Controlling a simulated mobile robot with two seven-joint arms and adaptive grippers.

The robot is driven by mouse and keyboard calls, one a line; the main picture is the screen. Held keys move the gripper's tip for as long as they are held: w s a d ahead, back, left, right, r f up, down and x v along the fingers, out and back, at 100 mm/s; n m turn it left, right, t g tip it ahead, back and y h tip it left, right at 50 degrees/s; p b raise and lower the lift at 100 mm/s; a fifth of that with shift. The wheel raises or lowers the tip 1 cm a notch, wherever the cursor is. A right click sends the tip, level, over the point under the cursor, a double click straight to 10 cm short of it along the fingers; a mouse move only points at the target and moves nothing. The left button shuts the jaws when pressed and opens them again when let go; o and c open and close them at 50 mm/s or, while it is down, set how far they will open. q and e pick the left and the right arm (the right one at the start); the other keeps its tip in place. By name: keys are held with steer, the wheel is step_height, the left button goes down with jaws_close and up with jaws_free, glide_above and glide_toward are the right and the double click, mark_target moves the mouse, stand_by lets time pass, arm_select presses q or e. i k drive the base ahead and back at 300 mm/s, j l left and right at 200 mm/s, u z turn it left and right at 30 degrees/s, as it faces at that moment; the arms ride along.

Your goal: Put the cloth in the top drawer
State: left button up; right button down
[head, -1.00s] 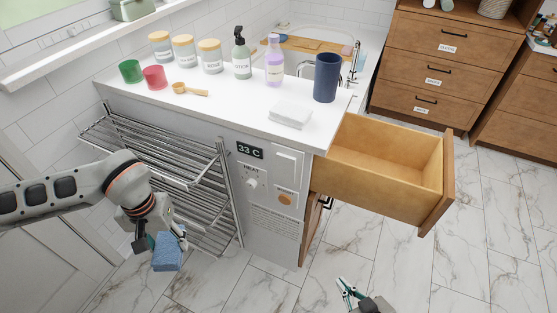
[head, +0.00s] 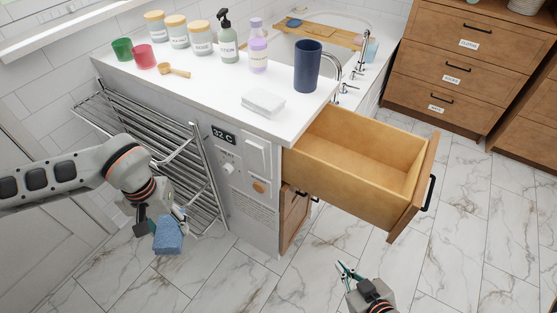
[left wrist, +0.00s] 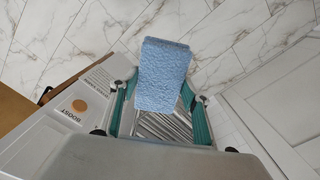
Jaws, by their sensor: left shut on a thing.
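My left gripper (head: 151,226) is shut on a blue, fluffy cloth (head: 168,236). The cloth hangs clear of the floor, in front of the towel rails. In the left wrist view the cloth (left wrist: 163,75) is between the teal fingers (left wrist: 160,115). The top drawer (head: 408,205) of the white-topped cabinet is pulled far out at the right, and its visible inside is empty. The left gripper is well to the left of it and apart from it. My right gripper (head: 347,275) is open and empty, low in front of the drawer.
The countertop (head: 215,88) holds jars, bottles, cups, a dark blue tumbler (head: 307,66) and a folded white stack (head: 263,102). Chrome rails (head: 170,160) stand at the cabinet's left. A lower door (head: 295,215) is slightly ajar. Marble floor (head: 240,280) in front is clear.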

mark_target(366, 176)
steer(key=l+u, duration=0.3)
steer(key=l, duration=1.25)
steer(key=k, duration=0.05)
